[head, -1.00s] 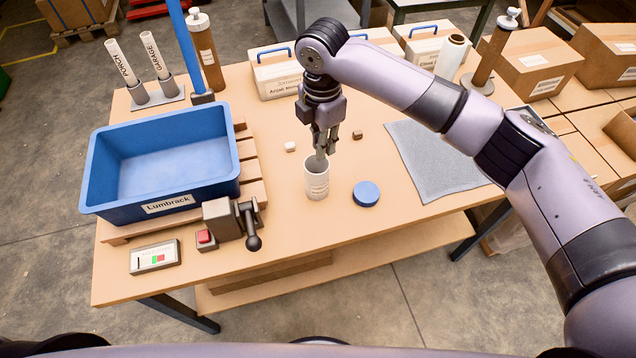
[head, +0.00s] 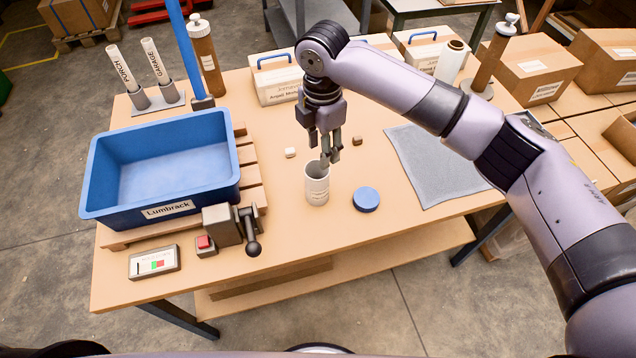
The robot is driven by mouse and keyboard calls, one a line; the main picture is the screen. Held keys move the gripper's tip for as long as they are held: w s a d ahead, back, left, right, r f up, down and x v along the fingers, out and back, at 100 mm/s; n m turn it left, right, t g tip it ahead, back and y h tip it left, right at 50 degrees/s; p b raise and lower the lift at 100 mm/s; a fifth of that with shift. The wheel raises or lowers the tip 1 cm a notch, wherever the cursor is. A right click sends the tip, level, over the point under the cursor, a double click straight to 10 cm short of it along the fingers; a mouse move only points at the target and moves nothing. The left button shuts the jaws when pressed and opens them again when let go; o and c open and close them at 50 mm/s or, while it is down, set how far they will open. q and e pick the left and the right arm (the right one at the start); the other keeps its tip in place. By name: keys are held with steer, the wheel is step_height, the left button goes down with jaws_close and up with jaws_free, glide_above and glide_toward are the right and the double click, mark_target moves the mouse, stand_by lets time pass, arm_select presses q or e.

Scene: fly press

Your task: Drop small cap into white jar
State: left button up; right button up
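The white jar (head: 317,192) stands upright and open-topped near the middle of the table. My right gripper (head: 325,157) points down just above the jar's rim, with its fingers apart. I see nothing held between them. A small white piece (head: 290,152) lies on the table left of the gripper, and a small brown piece (head: 357,141) lies to the right. I cannot tell whether either is the small cap. A round blue disc (head: 366,198) lies right of the jar. The bottom of the jar's inside is hidden. My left gripper is not in view.
A blue crate (head: 207,195) sits on a wooden pallet at the left, with a lever device (head: 224,225) in front of it. A grey mat (head: 440,170) lies at the right. Labelled boxes and a brown cylinder (head: 490,58) stand along the back.

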step_height(320, 180, up, 11)
steer(key=shift+r, duration=0.2)
stand_by(0.5)
